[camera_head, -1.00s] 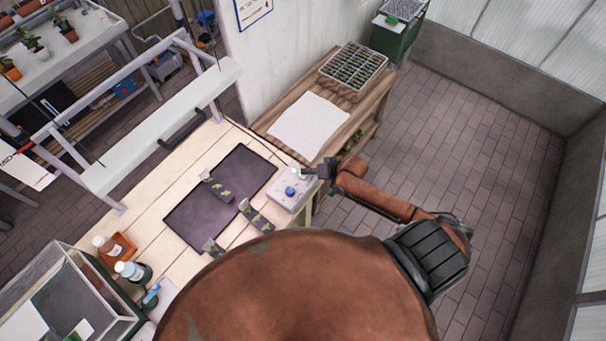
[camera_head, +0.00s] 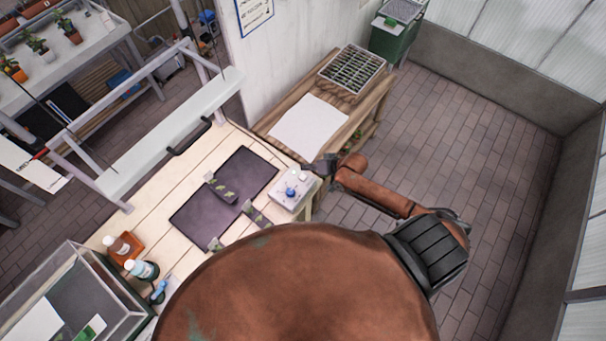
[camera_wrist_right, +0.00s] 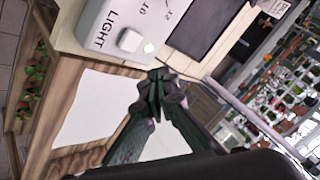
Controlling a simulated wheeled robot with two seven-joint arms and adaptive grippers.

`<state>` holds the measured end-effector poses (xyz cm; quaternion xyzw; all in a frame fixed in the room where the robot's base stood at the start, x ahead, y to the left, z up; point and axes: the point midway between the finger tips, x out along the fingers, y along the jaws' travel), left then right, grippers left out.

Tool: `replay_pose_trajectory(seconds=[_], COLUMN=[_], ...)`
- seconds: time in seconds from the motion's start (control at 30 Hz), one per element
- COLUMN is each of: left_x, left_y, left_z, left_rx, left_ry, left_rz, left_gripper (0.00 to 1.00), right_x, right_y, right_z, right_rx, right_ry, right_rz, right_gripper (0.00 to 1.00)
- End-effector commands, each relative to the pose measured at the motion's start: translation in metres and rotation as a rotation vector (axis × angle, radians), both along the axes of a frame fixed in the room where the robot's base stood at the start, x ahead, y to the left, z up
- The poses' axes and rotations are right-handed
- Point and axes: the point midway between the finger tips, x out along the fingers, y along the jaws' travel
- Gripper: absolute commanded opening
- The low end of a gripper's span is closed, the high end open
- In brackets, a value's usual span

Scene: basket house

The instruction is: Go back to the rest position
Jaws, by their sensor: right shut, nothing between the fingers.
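My right gripper (camera_head: 322,168) hangs just beyond the right edge of the pale workbench (camera_head: 150,215), beside a light grey control box (camera_head: 291,192) with a blue knob and a pale button. In the right wrist view my gripper (camera_wrist_right: 157,100) has its dark fingers together and holds nothing. The box, marked LIGHT, shows there too (camera_wrist_right: 105,30), with its white button (camera_wrist_right: 130,40) and a small lit lamp beside it. The fingers are apart from the button. My left gripper is not in the head view.
A dark mat (camera_head: 222,200) with several small plant holders lies on the workbench. Bottles (camera_head: 118,245) and a glass tank (camera_head: 70,300) stand at the left. A wooden side table (camera_head: 272,122) carries a white sheet and a seedling tray (camera_head: 352,70). The brick floor (camera_head: 490,150) at right is clear.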

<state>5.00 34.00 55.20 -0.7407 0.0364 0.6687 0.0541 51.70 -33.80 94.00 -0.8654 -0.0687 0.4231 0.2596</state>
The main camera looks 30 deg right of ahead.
Motion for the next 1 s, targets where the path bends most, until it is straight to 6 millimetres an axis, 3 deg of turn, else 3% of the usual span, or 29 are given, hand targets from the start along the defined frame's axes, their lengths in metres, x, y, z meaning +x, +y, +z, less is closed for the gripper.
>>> replay_pose_trajectory(seconds=[0.1, 0.7, 0.77, 0.87, 0.93, 1.0], left_x=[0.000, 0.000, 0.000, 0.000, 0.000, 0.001], left_y=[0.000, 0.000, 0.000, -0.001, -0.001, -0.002], left_z=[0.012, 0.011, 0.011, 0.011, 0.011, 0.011], left_rx=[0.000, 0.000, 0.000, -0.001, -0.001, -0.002], left_ry=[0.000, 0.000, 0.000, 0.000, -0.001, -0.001], left_rz=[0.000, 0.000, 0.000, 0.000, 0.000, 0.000], left_gripper=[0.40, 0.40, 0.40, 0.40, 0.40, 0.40], right_x=[0.000, -0.003, -0.011, -0.040, -0.069, -0.099], right_y=[0.000, 0.003, 0.012, 0.037, 0.052, 0.054], right_z=[0.011, 0.009, 0.008, 0.010, 0.018, 0.029], right_rx=[0.000, -0.003, -0.018, -0.077, -0.153, -0.241], right_ry=[0.000, 0.002, 0.007, 0.023, 0.039, 0.060], right_rz=[0.000, 0.007, 0.026, 0.091, 0.144, 0.184], right_gripper=[0.00, 0.00, 0.00, 0.00, 0.00, 0.00])
